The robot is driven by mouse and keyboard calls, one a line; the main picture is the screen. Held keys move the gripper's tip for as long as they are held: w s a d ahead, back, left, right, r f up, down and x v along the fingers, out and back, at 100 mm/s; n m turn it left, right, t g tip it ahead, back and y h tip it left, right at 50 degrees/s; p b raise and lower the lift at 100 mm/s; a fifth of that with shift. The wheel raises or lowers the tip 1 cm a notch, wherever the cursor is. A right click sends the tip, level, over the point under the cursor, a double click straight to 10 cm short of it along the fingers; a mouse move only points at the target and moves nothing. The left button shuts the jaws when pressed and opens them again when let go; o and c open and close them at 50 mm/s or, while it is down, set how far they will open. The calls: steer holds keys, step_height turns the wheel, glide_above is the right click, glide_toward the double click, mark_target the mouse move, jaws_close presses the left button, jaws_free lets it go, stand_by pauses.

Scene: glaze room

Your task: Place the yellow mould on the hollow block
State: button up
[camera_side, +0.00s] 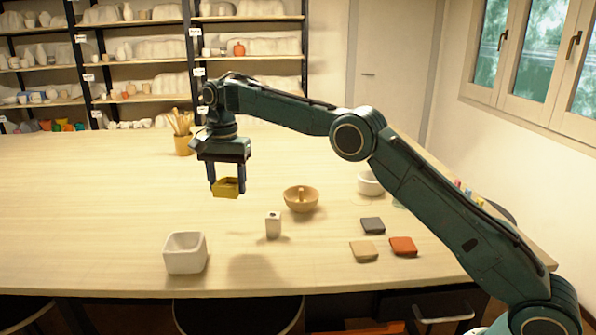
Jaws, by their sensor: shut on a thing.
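My gripper (227,182) points down and is shut on the yellow mould (226,188), a small open-topped box shape. It holds the mould level above the table, its fingers on the left and right sides. A white, square, open-topped block (186,262) stands at the front left of the table, in front of the mould in the picture and a little to its left. A smaller white upright block (273,226) with a dark opening at its top stands to the right. I cannot tell for sure which of these two is the hollow block. Both stand apart from my gripper.
A wooden bowl (301,200) with something upright in it stands right of the small block. Grey (372,226), beige (363,251) and orange-red (403,246) tiles lie further right. A white bowl (370,184) and a tool pot (183,146) stand behind. The table's left is clear.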

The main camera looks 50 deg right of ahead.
steer(key=s+a+n, duration=0.3)
steer(key=a, duration=1)
glide_above(193, 251)
steer(key=shift+f, duration=1.85)
steer(key=shift+f, duration=0.15)
steer(key=shift+f, duration=1.65)
steer(key=shift+f, duration=0.15)
steer(key=o, duration=1)
